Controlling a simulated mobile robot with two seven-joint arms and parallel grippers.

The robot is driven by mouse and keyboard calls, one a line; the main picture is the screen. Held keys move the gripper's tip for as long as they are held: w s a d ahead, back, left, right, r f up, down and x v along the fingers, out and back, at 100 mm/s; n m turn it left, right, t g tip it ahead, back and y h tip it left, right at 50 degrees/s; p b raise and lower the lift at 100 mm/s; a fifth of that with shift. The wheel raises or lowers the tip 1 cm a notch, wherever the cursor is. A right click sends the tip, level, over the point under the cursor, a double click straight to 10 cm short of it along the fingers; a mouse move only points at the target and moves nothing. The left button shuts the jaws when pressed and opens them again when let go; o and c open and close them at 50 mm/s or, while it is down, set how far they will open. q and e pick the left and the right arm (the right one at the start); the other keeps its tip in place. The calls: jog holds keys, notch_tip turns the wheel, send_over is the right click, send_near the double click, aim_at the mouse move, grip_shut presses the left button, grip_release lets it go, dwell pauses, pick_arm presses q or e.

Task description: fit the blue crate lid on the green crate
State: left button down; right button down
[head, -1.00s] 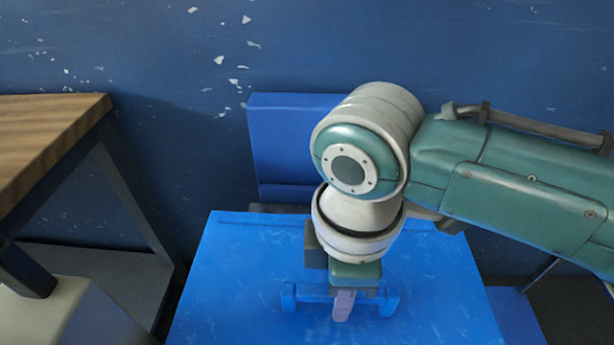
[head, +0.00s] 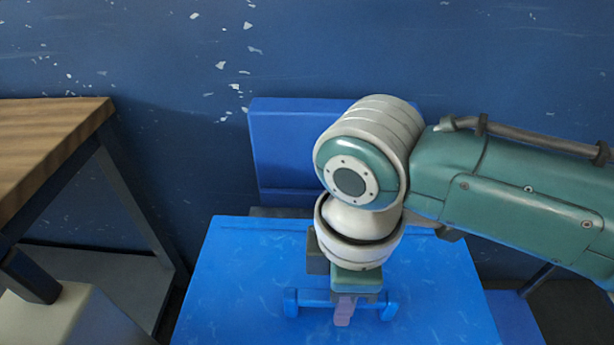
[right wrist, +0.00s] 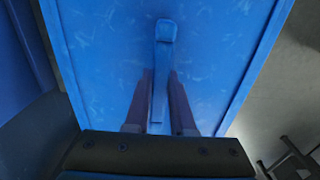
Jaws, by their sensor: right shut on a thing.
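The blue crate lid (head: 235,280) is a wide flat panel with a raised bar handle (head: 291,303) on top. It lies level or nearly so in the lower middle of the head view. My right gripper (head: 343,312) is shut on the lid's handle from above. In the right wrist view the two fingers (right wrist: 160,92) stand on either side of the handle (right wrist: 166,31), with the lid (right wrist: 105,45) filling the middle. The green crate does not show in either view; I cannot tell what is under the lid. My left gripper is out of view.
A wood-topped table (head: 45,140) with dark metal legs stands at the left, with a pale block (head: 65,320) below it. A blue upright panel (head: 285,150) stands behind the lid, before a scuffed blue wall (head: 130,50). Another blue surface (head: 518,318) shows right of the lid.

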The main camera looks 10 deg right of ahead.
jog(key=shift+p, duration=0.3)
dwell(0.4)
dwell(0.3)
jog(key=shift+f+b, duration=0.5)
jog(key=shift+f, duration=0.1)
jog(key=c, duration=1)
grip_release()
jog(key=shift+c, duration=0.2)
jog(key=shift+r, duration=0.1)
notch_tip(320, 180, up, 6)
jog(key=p, duration=0.6)
jog(key=shift+p, duration=0.35)
notch_tip(320, 180, up, 5)
jog(key=p, duration=0.5)
jog(key=shift+p, duration=0.3)
